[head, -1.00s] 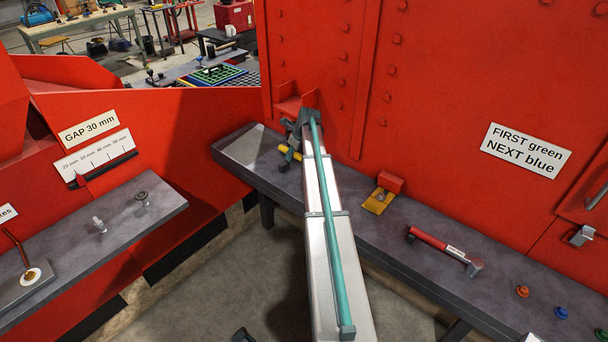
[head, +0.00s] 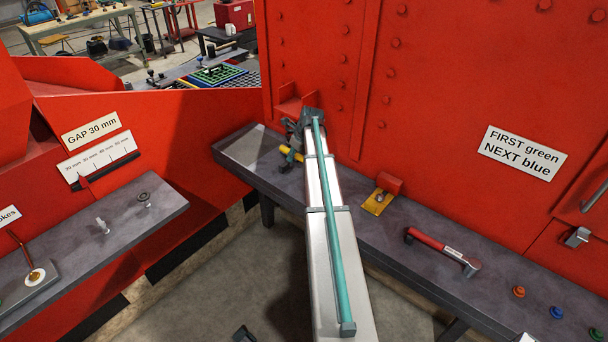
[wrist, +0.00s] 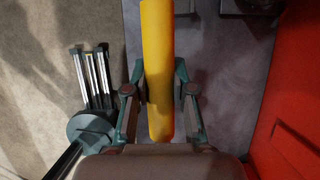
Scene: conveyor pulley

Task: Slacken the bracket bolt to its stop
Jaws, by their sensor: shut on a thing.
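My gripper (wrist: 160,78) is shut on a yellow cylindrical bar (wrist: 157,60) in the wrist view. The bar runs between the fingers and out past the top edge of that view, so its far end is hidden. In the head view the yellow bar (head: 291,154) shows as a short piece beside my gripper, low over the far end of the grey bench. My arm hides most of the gripper there. A red bracket (head: 296,103) sits on the red wall just behind it. I cannot make out the bracket bolt in either view.
The left bench (head: 125,235) holds small metal parts. The red wall stands close on the right in the wrist view.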

